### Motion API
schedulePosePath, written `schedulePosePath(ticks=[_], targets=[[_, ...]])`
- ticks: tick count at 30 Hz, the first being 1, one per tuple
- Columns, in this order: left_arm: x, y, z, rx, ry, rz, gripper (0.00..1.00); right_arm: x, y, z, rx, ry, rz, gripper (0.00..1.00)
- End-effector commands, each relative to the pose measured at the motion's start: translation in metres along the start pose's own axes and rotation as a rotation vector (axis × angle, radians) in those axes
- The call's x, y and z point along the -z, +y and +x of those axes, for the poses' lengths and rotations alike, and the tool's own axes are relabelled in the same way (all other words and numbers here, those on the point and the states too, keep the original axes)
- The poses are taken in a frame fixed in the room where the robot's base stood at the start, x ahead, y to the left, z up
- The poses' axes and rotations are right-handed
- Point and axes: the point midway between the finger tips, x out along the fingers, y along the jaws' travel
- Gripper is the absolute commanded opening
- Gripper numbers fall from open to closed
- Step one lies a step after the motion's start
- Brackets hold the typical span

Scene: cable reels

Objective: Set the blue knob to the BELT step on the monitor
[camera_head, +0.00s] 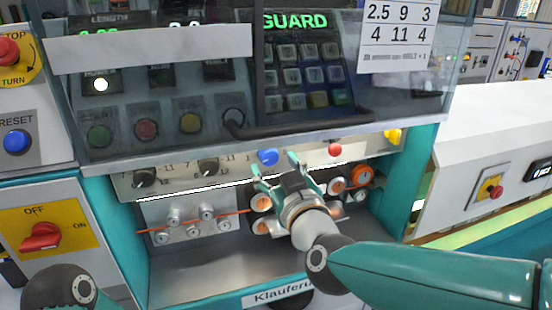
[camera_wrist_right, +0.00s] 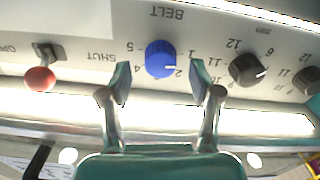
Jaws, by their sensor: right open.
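The blue knob (camera_head: 267,157) sits on the pale panel strip below the glass guard. In the right wrist view, which is upside down, the blue knob (camera_wrist_right: 160,60) shows with numbers around it and the BELT label (camera_wrist_right: 166,12). Its white mark points toward the side with 1 and 2, seemingly close to 2. My right gripper (camera_head: 276,170) is just in front of the knob. In the wrist view the right gripper (camera_wrist_right: 161,82) is open, its fingers apart on either side below the knob, not closed on it. The monitor (camera_head: 295,22) reads GUARD in green. My left gripper is not in view.
A red-tipped lever (camera_wrist_right: 40,78) is beside the blue knob, and a black knob (camera_wrist_right: 248,69) is on the other side. A number sheet (camera_head: 395,30) is on the glass. The guard handle (camera_head: 300,130) runs above the panel. Rollers with orange cable (camera_head: 205,215) lie below.

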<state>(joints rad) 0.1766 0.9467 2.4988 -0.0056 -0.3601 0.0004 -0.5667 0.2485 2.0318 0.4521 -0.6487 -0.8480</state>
Motion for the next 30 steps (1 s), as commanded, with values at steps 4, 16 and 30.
schedulePosePath(ticks=[4, 16, 30], targets=[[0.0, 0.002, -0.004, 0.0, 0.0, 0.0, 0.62, 0.001, 0.0, 0.018, -0.001, 0.0, 0.0, 0.63], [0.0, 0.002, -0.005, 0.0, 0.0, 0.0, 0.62, 0.0, 0.0, 0.027, -0.001, 0.0, 0.0, 0.63], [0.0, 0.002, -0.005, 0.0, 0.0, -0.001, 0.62, -0.002, 0.007, 0.025, -0.005, -0.001, 0.001, 0.03]])
